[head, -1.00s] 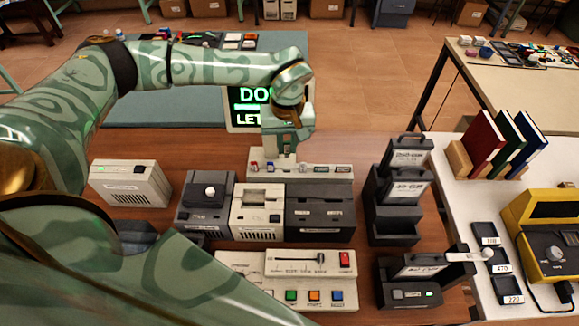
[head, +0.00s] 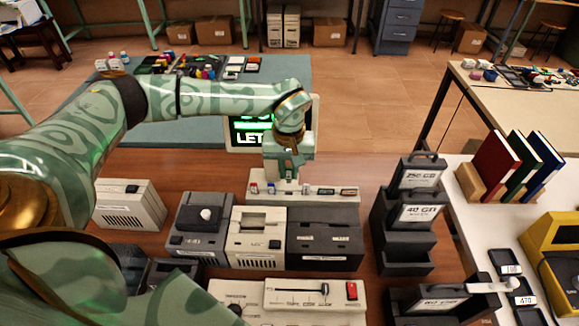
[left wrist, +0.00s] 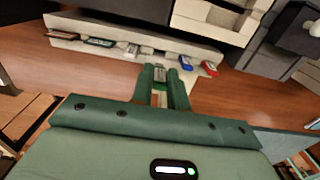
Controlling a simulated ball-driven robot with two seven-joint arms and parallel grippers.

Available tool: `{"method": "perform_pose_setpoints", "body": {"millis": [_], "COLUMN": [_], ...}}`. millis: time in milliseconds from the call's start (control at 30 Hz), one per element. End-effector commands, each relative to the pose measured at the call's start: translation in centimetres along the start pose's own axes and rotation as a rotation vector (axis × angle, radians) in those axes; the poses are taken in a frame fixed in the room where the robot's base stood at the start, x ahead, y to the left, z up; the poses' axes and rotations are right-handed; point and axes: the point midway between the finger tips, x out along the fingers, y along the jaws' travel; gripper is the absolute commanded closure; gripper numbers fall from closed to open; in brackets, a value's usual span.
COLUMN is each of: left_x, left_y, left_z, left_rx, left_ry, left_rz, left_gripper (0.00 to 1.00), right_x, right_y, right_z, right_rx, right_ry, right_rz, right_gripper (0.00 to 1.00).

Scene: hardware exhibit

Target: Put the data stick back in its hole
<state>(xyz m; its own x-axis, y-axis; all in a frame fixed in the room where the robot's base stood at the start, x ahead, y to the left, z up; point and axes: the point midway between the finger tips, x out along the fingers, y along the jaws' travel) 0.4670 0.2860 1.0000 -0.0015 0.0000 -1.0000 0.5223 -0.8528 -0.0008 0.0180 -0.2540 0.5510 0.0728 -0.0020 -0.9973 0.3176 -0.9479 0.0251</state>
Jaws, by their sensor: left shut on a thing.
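My left gripper (head: 288,175) is just behind the long pale holder strip (head: 322,198) at the back of the wooden desk. In the left wrist view, its two green fingers (left wrist: 160,80) are shut on a small pale grey data stick (left wrist: 159,74). The stick's tip points towards the strip (left wrist: 120,38), which carries several small sticks, including a blue one (left wrist: 185,61) and a red one (left wrist: 210,68). The held stick appears apart from the strip. I cannot make out an empty hole. In the head view the fingers hide the held stick. My right gripper is not in view.
A beige drive (head: 256,246) and dark units stand in front of the strip. A black rack (head: 405,240) with labelled cartridges is to the right. A screen (head: 245,135) with green lettering stands behind my gripper. Bare desk shows between strip and rack.

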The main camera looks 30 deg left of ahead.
Motion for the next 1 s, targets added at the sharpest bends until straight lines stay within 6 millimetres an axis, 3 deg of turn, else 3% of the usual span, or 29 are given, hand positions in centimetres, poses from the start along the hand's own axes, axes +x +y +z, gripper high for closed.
{"method": "perform_pose_setpoints", "body": {"millis": [267, 1000], "left_x": [-0.14, -0.14], "left_y": [0.0, 0.04], "left_z": [-0.01, 0.04], "left_rx": [0.0, 0.0], "left_ry": [0.001, 0.0], "left_rz": [0.001, 0.0], "left_gripper": [1.0, 1.0], "right_x": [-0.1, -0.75], "right_y": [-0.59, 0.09], "right_z": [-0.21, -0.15], "right_rx": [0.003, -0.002], "right_ry": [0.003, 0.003], "right_rz": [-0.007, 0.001], "right_gripper": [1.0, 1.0]}}
